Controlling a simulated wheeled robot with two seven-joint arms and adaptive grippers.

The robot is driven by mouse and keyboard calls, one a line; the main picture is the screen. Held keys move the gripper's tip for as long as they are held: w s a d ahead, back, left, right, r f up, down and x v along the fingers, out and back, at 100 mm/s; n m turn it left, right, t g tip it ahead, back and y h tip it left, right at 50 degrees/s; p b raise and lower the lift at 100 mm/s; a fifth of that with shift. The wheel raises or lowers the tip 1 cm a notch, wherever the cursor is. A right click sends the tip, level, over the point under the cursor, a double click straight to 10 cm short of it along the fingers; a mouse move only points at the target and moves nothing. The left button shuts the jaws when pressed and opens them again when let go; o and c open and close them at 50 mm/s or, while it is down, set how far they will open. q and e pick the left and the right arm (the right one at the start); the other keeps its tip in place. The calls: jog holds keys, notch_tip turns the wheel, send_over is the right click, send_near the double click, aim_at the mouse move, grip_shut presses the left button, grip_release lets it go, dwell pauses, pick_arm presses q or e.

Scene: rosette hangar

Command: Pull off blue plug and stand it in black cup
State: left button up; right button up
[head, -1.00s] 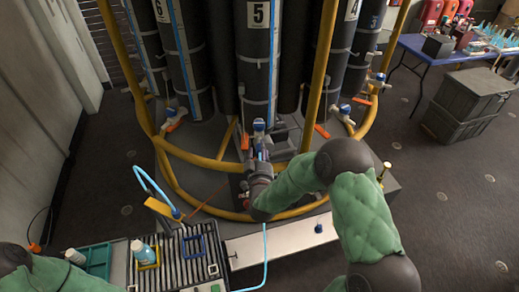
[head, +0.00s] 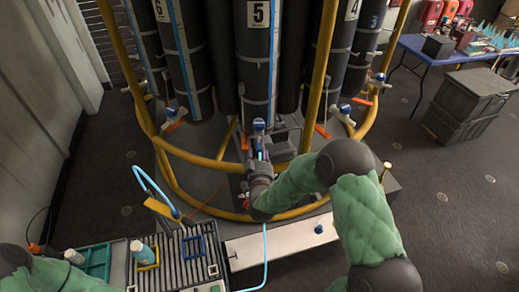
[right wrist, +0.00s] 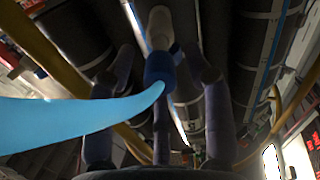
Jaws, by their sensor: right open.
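The blue plug (right wrist: 160,68) sits at the end of a pale nozzle (right wrist: 159,25) in the right wrist view. My right gripper (head: 261,150) is open below the bottle marked 5. In the right wrist view its two fingers (right wrist: 163,85) stand apart on either side of the plug, without a visible grip on it. A light blue tube (right wrist: 80,120) crosses in front from the left. I cannot pick out the black cup. Only part of my left arm shows at the lower left of the head view; its gripper is out of the picture.
Tall dark bottles (head: 257,60) stand inside a yellow ring frame (head: 318,80). A white shelf (head: 280,240) holds a small blue piece. Grey crates (head: 470,105) stand at the right.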

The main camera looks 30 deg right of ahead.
aim_at(260, 153)
dwell(0.3)
grip_shut()
jog(key=shift+s, duration=0.1)
jog(key=shift+v, duration=2.95)
